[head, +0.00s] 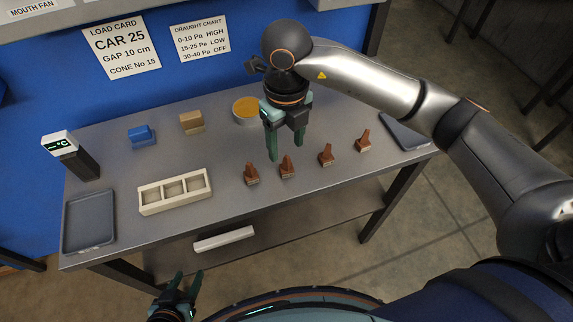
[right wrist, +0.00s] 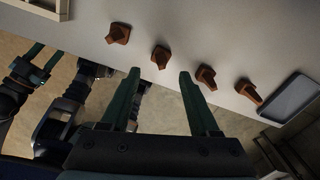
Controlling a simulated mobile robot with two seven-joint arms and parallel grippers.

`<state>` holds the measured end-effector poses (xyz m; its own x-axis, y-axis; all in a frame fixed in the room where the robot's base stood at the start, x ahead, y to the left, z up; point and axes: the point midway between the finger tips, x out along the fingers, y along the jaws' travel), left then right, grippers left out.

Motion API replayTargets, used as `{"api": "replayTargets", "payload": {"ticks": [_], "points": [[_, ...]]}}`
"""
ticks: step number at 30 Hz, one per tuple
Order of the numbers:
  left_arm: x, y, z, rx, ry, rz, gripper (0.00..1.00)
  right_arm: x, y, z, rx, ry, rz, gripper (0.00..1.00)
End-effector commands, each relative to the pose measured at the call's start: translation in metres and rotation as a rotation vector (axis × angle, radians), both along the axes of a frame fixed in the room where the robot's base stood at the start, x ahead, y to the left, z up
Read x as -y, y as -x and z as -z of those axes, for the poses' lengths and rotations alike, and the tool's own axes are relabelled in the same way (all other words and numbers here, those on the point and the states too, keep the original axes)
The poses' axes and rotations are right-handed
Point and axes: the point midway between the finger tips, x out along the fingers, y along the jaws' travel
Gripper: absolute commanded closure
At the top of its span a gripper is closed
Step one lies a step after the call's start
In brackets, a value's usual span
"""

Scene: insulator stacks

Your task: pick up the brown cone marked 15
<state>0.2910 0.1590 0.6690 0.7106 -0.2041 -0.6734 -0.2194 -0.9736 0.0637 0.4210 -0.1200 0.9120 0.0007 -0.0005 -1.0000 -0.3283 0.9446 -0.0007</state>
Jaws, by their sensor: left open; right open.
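Several small brown cones stand in a slanting row on the grey table: one (head: 251,175) at the left, a second (head: 287,168), a third (head: 326,155) and one (head: 363,142) at the right. Their markings are too small to read, so I cannot tell which is 15. My right gripper (head: 286,156) points down, open and empty, above and just behind the second cone. In the right wrist view, that second cone (right wrist: 161,57) lies just beyond the gap between the open fingertips (right wrist: 159,73). My left gripper (head: 188,274) is open and empty, low in front of the table.
A cream three-compartment holder (head: 175,207) stands left of the cones. Grey trays lie at the left (head: 90,244) and right (head: 408,137) ends. Blue (head: 141,136) and tan (head: 191,123) blocks and an orange-topped round dish (head: 246,111) sit behind. A load card (head: 121,47) reads "CONE No 15".

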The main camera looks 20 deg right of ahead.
Motion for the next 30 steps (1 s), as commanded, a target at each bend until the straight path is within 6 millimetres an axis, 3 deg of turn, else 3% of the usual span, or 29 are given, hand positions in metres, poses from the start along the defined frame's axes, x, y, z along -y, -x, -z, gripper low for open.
{"api": "replayTargets", "payload": {"ticks": [10, 20, 30], "points": [[-0.001, 0.0, -0.003, 0.005, -0.001, -0.001, 0.5, 0.002, 0.0, 0.046, -0.003, 0.0, 0.001, 0.38], [-0.002, 0.0, -0.002, 0.002, -0.002, -0.003, 0.5, 0.002, -0.001, 0.052, 0.0, 0.0, 0.0, 0.39], [-0.003, 0.001, -0.001, -0.001, -0.004, -0.004, 0.5, 0.001, -0.001, 0.052, 0.0, 0.0, 0.0, 0.77]]}}
